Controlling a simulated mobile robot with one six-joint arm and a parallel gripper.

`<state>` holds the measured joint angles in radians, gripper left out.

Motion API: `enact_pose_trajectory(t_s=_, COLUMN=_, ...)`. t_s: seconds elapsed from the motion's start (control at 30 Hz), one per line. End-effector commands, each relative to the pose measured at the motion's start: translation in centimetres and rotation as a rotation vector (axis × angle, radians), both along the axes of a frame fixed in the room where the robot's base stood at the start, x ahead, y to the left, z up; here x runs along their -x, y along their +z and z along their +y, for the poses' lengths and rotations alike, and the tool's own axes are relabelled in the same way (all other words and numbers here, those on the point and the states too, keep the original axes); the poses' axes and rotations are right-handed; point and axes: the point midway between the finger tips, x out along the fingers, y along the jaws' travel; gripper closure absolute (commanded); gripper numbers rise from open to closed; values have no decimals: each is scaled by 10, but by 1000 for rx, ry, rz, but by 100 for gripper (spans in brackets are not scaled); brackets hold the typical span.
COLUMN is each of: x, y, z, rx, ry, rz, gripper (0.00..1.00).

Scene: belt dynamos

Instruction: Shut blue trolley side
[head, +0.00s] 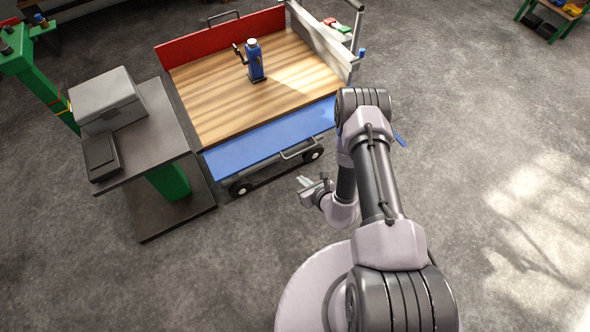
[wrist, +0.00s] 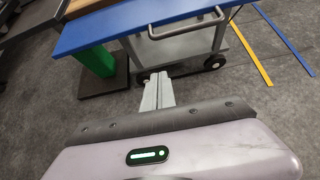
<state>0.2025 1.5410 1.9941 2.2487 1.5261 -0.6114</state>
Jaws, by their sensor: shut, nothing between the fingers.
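The trolley has a wooden deck (head: 225,105) with a raised red side (head: 215,38) at the back. Its blue side (head: 260,147) is folded down and out at the near edge, and it also shows across the top of the wrist view (wrist: 110,25). My arm hides its right end in the head view. A bar handle (head: 300,152) is on the blue side's near edge; it also shows in the wrist view (wrist: 187,32). My gripper (head: 306,182) is shut and empty, apart from the blue side on its near side. Its closed fingers (wrist: 159,82) point towards the trolley.
A blue bottle-like object (head: 254,62) stands on the deck. A dark table (head: 165,125) with a grey case (head: 107,101) stands close on the left. Trolley wheels (head: 240,187) sit below the blue side. Yellow (wrist: 252,52) and blue floor strips lie right. Floor nearby is clear.

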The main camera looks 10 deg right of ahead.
Motion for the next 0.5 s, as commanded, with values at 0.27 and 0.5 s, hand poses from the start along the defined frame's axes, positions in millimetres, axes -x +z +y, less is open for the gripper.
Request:
enact_pose_trajectory(t_s=0.27, x=-28, y=-33, z=9, rx=4, ry=-9, rz=4, gripper=100)
enact_pose_trajectory(t_s=0.5, x=-68, y=-65, z=23, rx=4, ry=-8, rz=4, gripper=100)
